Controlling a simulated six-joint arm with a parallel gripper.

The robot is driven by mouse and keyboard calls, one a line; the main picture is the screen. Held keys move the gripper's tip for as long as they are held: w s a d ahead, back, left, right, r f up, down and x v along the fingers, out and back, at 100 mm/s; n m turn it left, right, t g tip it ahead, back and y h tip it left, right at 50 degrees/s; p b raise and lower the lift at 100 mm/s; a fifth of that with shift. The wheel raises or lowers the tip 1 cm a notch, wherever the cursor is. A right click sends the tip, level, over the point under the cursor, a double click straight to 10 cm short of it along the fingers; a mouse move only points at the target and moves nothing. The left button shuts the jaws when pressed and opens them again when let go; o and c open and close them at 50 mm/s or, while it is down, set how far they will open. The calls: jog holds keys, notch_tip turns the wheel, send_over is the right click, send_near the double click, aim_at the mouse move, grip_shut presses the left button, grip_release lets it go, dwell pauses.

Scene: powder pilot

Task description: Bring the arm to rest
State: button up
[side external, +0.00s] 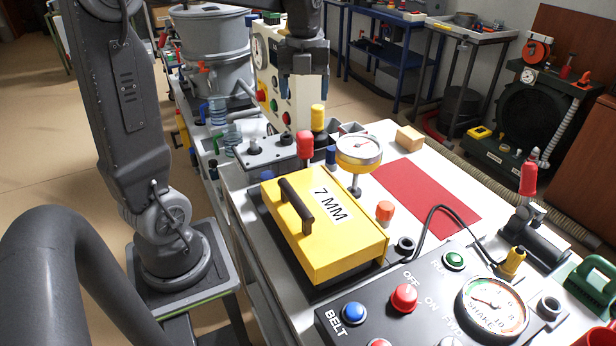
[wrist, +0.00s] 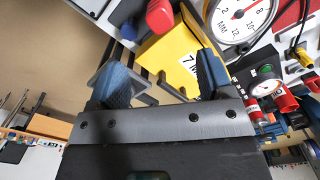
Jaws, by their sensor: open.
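My gripper (side external: 304,92) hangs pointing down above the far part of the bench in the side external view, in front of a cream control panel. In the wrist view its two blue-padded fingers (wrist: 160,76) stand wide apart with nothing held between them. Below it in the side view are a red-topped knob (side external: 305,145) and a yellow-topped knob (side external: 318,117), apart from the fingers. My arm is raised, with its base on a stand to the left of the bench.
A yellow box marked 7 MM (side external: 325,235) with a dark handle stands on the bench. A dial gauge (side external: 359,150), a red mat (side external: 425,198), a wooden block (side external: 409,138) and a button panel (side external: 425,310) are nearby. The grey drum (side external: 212,45) stands behind, left of my gripper.

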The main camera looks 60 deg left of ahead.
jog(key=s+d+f+n+t, duration=0.1)
jog(key=s+d+n, duration=0.5)
jog(key=n, duration=0.6)
jog(key=s+d+f+n+t, duration=0.1)
jog(key=s+d+n+t, duration=0.3)
jog(key=d+n, duration=0.6)
jog(key=shift+s+d+n+t, duration=0.3)
jog(key=shift+s+d+n, duration=0.05)
jog(key=shift+s+n, duration=0.9)
